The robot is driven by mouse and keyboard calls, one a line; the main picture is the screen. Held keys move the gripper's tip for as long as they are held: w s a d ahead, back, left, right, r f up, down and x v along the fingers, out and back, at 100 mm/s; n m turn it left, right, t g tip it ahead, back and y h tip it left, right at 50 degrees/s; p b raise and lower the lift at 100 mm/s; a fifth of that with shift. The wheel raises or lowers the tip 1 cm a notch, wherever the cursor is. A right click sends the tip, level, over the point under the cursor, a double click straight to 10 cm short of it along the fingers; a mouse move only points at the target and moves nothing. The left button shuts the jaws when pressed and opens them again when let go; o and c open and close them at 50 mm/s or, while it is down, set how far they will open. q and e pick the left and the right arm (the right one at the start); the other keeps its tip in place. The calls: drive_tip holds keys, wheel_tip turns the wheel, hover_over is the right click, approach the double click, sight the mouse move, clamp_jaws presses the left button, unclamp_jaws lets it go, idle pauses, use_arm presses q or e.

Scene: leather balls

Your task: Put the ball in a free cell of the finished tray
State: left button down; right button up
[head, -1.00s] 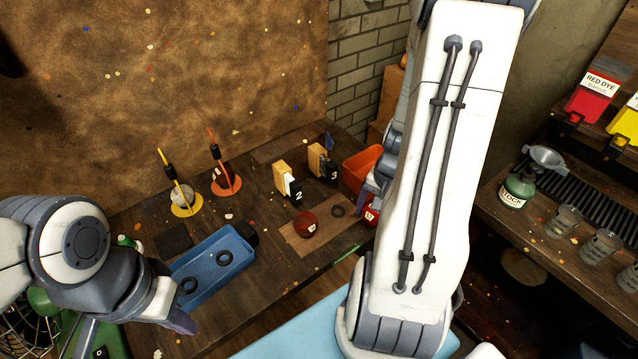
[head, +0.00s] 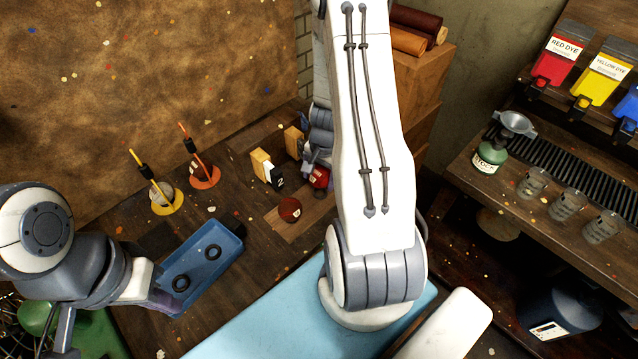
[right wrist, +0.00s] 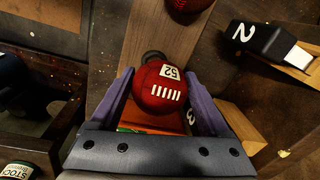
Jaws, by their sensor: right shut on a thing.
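A dark red ball (head: 319,178) with a white label is held by my right gripper (head: 318,165), partly behind my right arm in the head view. In the right wrist view, the ball (right wrist: 158,92) reads 52, has white stitches, and sits between the two fingers (right wrist: 158,100). A dark ring (right wrist: 152,57) shows on the board just past it. A blue tray (head: 228,240) with two empty black rings lies on the bench at left. My left gripper (head: 165,302) is at the tray's near left end; its finger opening is unclear. I cannot tell which tray is the finished one.
A second red ball (head: 290,209) rests on the wooden board (head: 278,222). Holders marked 2 (head: 277,180) and 3 stand behind. Yellow (head: 166,203) and orange (head: 205,180) stands with tools are at back left. A shelf with dye bins (head: 555,55) and cups is at right.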

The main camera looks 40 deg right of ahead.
sight(320, 185)
drive_tip(key=shift+f+b, duration=0.8)
drive_tip(key=shift+f, duration=1)
drive_tip(key=shift+f, duration=0.15)
drive_tip(key=o, duration=1.3)
